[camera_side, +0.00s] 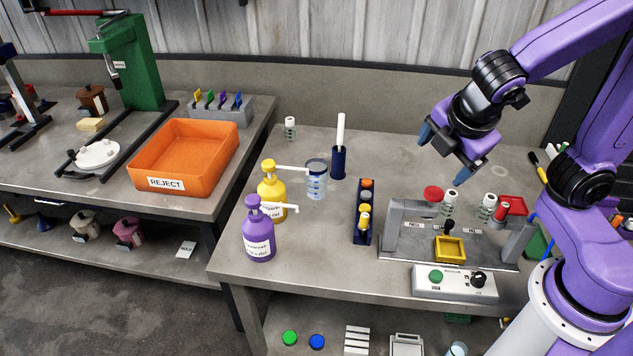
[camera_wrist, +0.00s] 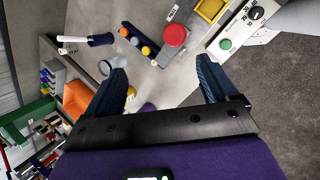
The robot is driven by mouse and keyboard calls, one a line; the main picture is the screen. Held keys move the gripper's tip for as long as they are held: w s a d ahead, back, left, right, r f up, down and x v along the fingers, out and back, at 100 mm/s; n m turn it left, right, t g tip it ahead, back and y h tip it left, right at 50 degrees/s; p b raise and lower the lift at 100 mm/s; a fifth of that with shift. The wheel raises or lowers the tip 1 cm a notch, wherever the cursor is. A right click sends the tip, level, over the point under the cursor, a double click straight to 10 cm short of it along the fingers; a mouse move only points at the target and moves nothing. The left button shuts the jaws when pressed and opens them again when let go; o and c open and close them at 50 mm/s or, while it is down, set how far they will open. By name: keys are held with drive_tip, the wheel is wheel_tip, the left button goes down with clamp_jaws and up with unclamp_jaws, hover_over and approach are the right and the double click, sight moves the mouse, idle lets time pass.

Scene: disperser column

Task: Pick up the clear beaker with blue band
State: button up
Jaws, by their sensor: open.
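The clear beaker with a blue band (camera_side: 316,184) stands upright on the middle table, just right of the yellow pump bottle. In the wrist view, a round clear rim that looks like the beaker (camera_wrist: 104,67) shows beside the left finger, which partly hides it. My gripper (camera_side: 445,157) is open and empty, up in the air to the right of the beaker, above the grey fixture. Its two blue fingers are spread wide in the wrist view (camera_wrist: 160,68).
A yellow pump bottle (camera_side: 271,190) and a purple pump bottle (camera_side: 258,236) stand left of the beaker. A dark blue holder with a white stick (camera_side: 339,160) is close behind it. A vial rack (camera_side: 363,212) and grey fixture (camera_side: 395,222) lie to the right.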

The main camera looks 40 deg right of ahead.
sight(315, 170)
drive_tip(key=w+a+n+t+h, duration=0.1)
drive_tip(key=w+a+n+t, duration=0.3)
drive_tip(key=w+n, duration=0.45)
drive_tip(key=w+a+n+t+h, duration=0.1)
drive_tip(key=w+a+n+t, duration=0.4)
drive_tip(key=w, duration=0.6)
wheel_tip(315, 170, down, 18)
drive_tip(key=r, duration=0.1)
drive_tip(key=shift+n+g, duration=0.25)
drive_tip(key=shift+g, duration=0.15)
drive_tip(key=x, duration=1.2)
drive_tip(key=shift+s+d+f, duration=0.15)
drive_tip(key=shift+d+f, duration=0.1)
drive_tip(key=shift+f, duration=0.1)
drive_tip(key=shift+a+x, duration=0.2)
drive_tip(key=shift+x, duration=2.5)
drive_tip(key=c, duration=1.2)
